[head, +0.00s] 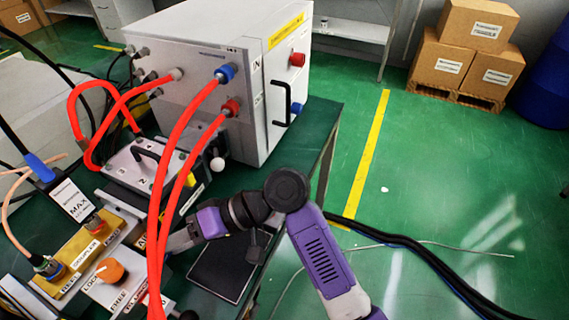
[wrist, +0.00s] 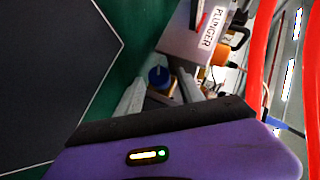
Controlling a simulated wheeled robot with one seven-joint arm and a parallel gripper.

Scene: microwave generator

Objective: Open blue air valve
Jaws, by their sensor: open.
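A small blue knob (wrist: 158,74), likely the blue air valve, sits on a brass-coloured block in the wrist view. My gripper (wrist: 157,84) is open there, with one grey finger on each side of the knob. I cannot tell whether either finger touches it. In the head view my gripper (head: 180,241) is partly hidden behind the red hoses, and I cannot make out this knob there.
A white block labelled PLUNGER (wrist: 200,38) with an orange knob (head: 110,270) is close by. Red hoses (head: 175,180) cross in front of my gripper. A dark flat pad (head: 225,268) lies on the green bench. A white cabinet (head: 215,75) stands behind.

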